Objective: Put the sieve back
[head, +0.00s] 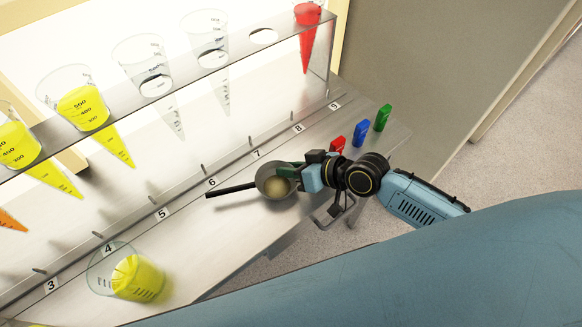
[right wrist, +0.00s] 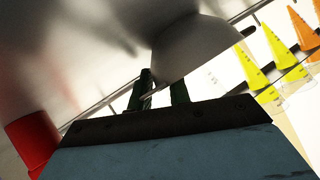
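The sieve (head: 270,185) has a round metal bowl and a black handle that points left, over the grey counter near labels 5 and 6. My right gripper (head: 294,173) is at the bowl's right side, with its fingers at the rim. In the right wrist view the metal bowl (right wrist: 195,45) fills the space just beyond the fingers (right wrist: 163,92), and a thin strip shows between them. The gripper looks shut on the sieve. A shadow lies below the bowl, so it seems raised above the counter. My left gripper is not in view.
Above, a clear rack (head: 230,62) holds cones, some yellow, one red (head: 308,45), some empty. Red, blue (head: 362,133) and green small blocks stand at the right end. Short pegs line the counter's back.

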